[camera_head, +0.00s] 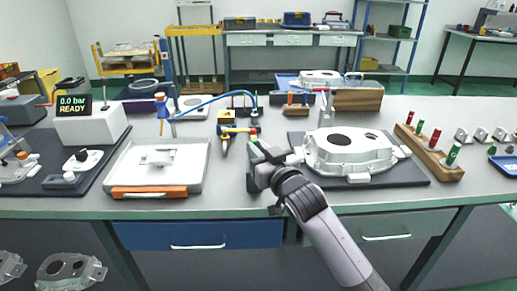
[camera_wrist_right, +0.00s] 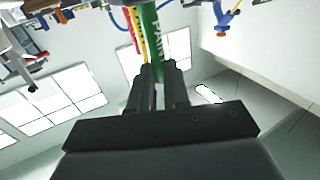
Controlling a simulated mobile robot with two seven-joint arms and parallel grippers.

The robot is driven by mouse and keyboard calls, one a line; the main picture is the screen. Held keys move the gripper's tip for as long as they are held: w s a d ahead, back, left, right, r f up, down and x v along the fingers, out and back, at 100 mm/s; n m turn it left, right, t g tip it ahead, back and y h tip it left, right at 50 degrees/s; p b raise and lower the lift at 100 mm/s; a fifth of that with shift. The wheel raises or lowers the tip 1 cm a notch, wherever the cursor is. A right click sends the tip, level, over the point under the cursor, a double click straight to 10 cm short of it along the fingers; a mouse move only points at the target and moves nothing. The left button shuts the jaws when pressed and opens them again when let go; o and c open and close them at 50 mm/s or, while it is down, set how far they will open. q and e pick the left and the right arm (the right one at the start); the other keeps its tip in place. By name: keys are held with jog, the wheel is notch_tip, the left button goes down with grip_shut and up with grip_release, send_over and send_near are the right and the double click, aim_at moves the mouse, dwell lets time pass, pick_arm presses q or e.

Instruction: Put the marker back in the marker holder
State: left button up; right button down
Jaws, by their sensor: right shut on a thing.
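My right gripper (camera_head: 256,150) is above the front middle of the bench, left of the large casting, shut on a green marker. In the right wrist view, the marker (camera_wrist_right: 152,42) with white lettering stands between the closed fingers of the gripper (camera_wrist_right: 158,75). My left gripper is not in view.
A large aluminium casting (camera_head: 350,147) lies on a dark mat at right. A wooden block with red and green handled pieces (camera_head: 432,150) stands beyond it. A grey tray with an orange front (camera_head: 195,172) is at left.

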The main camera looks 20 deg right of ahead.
jog(key=shift+f, duration=0.5)
jog(key=c, duration=1)
grip_release()
jog(key=shift+s, duration=0.1)
jog(key=shift+s+d+b, duration=0.15)
jog(key=shift+s, duration=1)
jog(key=shift+s+d+b, duration=0.1)
jog(key=shift+s+d, duration=0.1)
jog(key=shift+s, duration=0.95)
jog(key=shift+s+d+b, duration=0.15)
jog(key=shift+s, duration=1)
jog(key=s+f+g, duration=0.2)
jog(key=s+f, duration=0.6)
jog(key=s+f+g+p, duration=0.1)
jog(key=s+f+g, duration=0.2)
jog(key=s+f, duration=0.5)
jog(key=s+f+g+p, duration=0.1)
jog(key=s+f+g, duration=0.1)
jog(key=s+f, duration=0.5)
jog(key=shift+s+d+f+n, duration=0.2)
jog(key=shift+f, duration=0.65)
jog(key=shift+s+d+f+n, duration=0.15)
jog(key=shift+s+f+n, duration=0.05)
jog(key=shift+f, duration=0.65)
